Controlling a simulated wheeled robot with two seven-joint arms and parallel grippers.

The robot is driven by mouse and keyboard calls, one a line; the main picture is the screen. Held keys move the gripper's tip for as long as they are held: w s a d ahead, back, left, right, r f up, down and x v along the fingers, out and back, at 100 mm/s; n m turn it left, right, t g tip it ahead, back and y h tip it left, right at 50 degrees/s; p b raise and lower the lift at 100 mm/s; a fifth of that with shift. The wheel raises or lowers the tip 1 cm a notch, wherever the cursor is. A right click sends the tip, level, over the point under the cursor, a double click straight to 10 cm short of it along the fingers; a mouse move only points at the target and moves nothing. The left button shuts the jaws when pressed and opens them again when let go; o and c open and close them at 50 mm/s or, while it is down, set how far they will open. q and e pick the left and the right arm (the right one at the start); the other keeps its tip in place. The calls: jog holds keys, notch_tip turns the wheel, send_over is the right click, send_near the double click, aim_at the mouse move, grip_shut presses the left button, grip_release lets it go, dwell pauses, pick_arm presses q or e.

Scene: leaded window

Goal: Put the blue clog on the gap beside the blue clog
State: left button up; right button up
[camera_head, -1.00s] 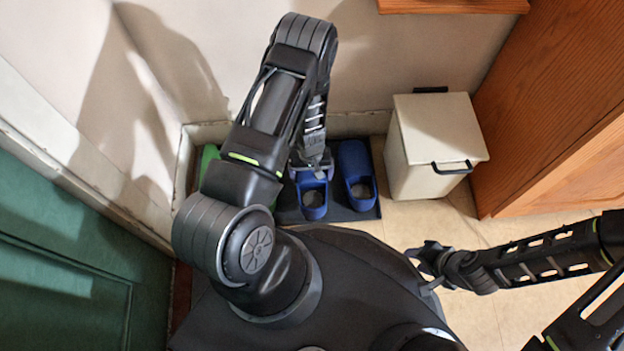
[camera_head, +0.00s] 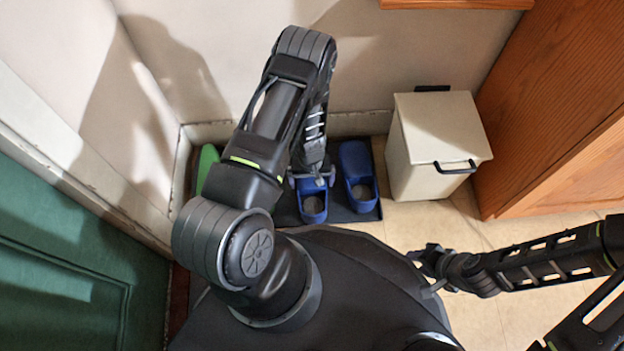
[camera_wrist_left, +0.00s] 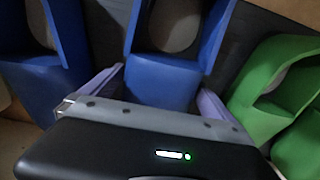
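Two blue clogs stand side by side on a dark tray (camera_head: 350,214). My left gripper (camera_head: 312,181) is over the left blue clog (camera_head: 313,208), its fingers spread on either side of the clog. In the left wrist view this clog (camera_wrist_left: 165,75) lies between the two pale purple fingers (camera_wrist_left: 155,95); firm contact cannot be told. The right blue clog (camera_head: 358,177) stands apart beside it; it also shows at the left of the wrist view (camera_wrist_left: 55,60). My right gripper (camera_head: 428,268) is open and empty above the floor at right.
A green clog (camera_head: 206,166) stands at the tray's left, partly behind my left arm; it also shows in the wrist view (camera_wrist_left: 275,85). A cream bin (camera_head: 437,145) stands right of the tray, near a wooden cabinet (camera_head: 560,100). Walls close the back and left.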

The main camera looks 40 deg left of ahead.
pick_arm(q)
notch_tip(320, 180, up, 12)
jog(key=p, duration=0.6)
jog(key=shift+r, duration=0.25)
dwell(0.5)
jog(key=s+d+r+m+h, duration=0.2)
jog(key=s+d, duration=0.3)
jog(key=d, duration=0.5)
jog(key=s+d+r+m+t+h, duration=0.1)
jog(key=s+d+r+m, duration=0.2)
jog(key=d, duration=0.7)
notch_tip(320, 180, up, 2)
jog(key=shift+s+h, duration=0.4)
jog(key=shift+s, duration=0.8)
jog(key=shift+d+r, duration=0.2)
jog(key=shift+d, duration=0.1)
